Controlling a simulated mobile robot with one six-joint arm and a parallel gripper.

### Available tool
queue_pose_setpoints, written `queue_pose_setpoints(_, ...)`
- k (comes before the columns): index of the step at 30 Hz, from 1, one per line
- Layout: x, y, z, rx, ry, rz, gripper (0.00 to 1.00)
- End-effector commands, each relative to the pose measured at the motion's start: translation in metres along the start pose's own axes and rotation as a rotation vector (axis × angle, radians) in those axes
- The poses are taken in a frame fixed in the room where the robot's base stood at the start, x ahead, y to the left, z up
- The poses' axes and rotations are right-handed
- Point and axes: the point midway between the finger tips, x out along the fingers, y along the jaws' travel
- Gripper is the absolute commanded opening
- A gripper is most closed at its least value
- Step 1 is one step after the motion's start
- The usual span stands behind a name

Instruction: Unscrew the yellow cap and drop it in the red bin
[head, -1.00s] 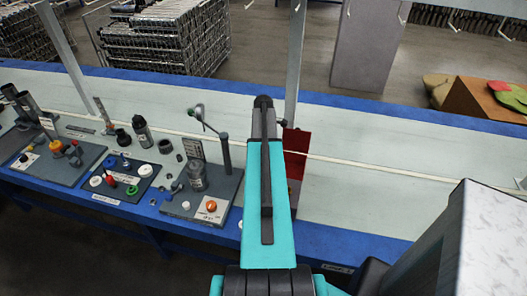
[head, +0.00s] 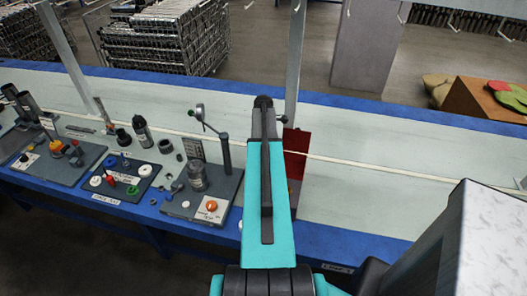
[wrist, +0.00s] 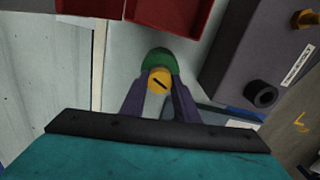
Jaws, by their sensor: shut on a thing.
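The yellow cap (wrist: 159,80), round with a dark slot across its face, shows in the wrist view. My gripper (wrist: 158,87) is shut on it, with one dark finger on each side. A green rounded part (wrist: 157,58) lies right behind the cap; whether cap and green part are joined I cannot tell. A red bin (wrist: 188,16) is at the top of the wrist view, close beyond the green part. In the head view a red bin (head: 296,142) shows partly behind my arm, which hides my fingers and the cap.
A second red container (wrist: 92,8) is at the wrist view's top left. A dark grey box (wrist: 240,55) with a black port stands at right. In the head view, boards with fittings (head: 205,190) lie left of my arm; the pale bench (head: 360,195) at right is clear.

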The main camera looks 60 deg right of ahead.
Motion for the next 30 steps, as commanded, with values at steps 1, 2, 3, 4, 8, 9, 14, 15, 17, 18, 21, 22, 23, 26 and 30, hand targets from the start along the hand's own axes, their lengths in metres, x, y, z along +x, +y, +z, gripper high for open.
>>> queue_pose_setpoints(1, 0.0005, -0.0004, -0.0001, 0.000, 0.000, -0.001, 0.01)
queue_pose_setpoints(2, 0.0005, -0.0004, -0.0001, 0.001, 0.000, -0.001, 0.01)
queue_pose_setpoints(3, 0.0005, -0.0004, -0.0001, 0.001, 0.000, -0.001, 0.01)
queue_pose_setpoints(4, 0.0005, -0.0004, 0.0000, 0.001, 0.000, -0.001, 0.01)
queue_pose_setpoints(8, 0.0005, -0.0004, -0.0001, -0.007, 0.000, -0.001, 0.01)
queue_pose_setpoints(9, 0.0005, -0.0004, -0.0001, -0.018, 0.000, -0.001, 0.01)
queue_pose_setpoints(14, 0.0004, -0.0004, -0.0001, -0.099, 0.000, -0.001, 0.01)
queue_pose_setpoints(15, 0.0004, -0.0004, -0.0001, -0.125, 0.000, -0.001, 0.01)
queue_pose_setpoints(17, 0.0004, -0.0004, -0.0001, -0.164, 0.000, -0.001, 0.01)
queue_pose_setpoints(18, 0.0004, -0.0003, -0.0001, -0.191, 0.000, -0.001, 0.01)
queue_pose_setpoints(21, 0.0005, -0.0003, -0.0001, -0.251, 0.000, -0.001, 0.01)
queue_pose_setpoints(22, 0.0005, -0.0004, -0.0001, -0.264, 0.000, -0.001, 0.01)
queue_pose_setpoints(23, 0.0005, -0.0004, -0.0001, -0.277, 0.000, -0.001, 0.01)
queue_pose_setpoints(26, 0.0006, -0.0004, -0.0001, -0.298, 0.000, -0.001, 0.01)
queue_pose_setpoints(30, 0.0007, -0.0004, -0.0001, -0.300, 0.000, -0.001, 0.01)
